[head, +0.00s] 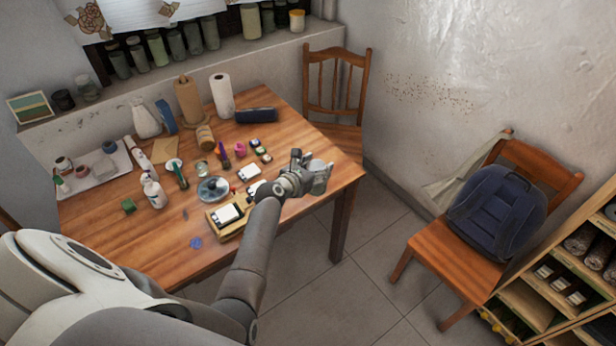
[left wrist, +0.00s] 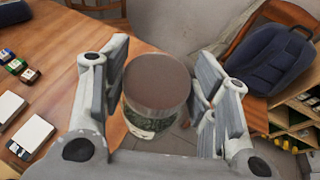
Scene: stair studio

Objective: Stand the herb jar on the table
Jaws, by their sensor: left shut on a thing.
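The herb jar (left wrist: 157,85) has a flat brown lid and a clear body with dark green contents. In the left wrist view it sits between both fingers of my left gripper (head: 318,176), which is shut on it. The lid faces the wrist camera. In the head view the gripper is over the right end of the wooden table (head: 318,155), and I cannot make out the jar clearly there. The table edge and the floor show behind the jar in the wrist view. Whether the jar's base touches the table is hidden. My right gripper is not in view.
A wooden board with a white device (head: 227,214), a blue round dish (head: 212,189) and several small bottles (head: 256,145) lie left of the gripper. The table's right corner is mostly bare.

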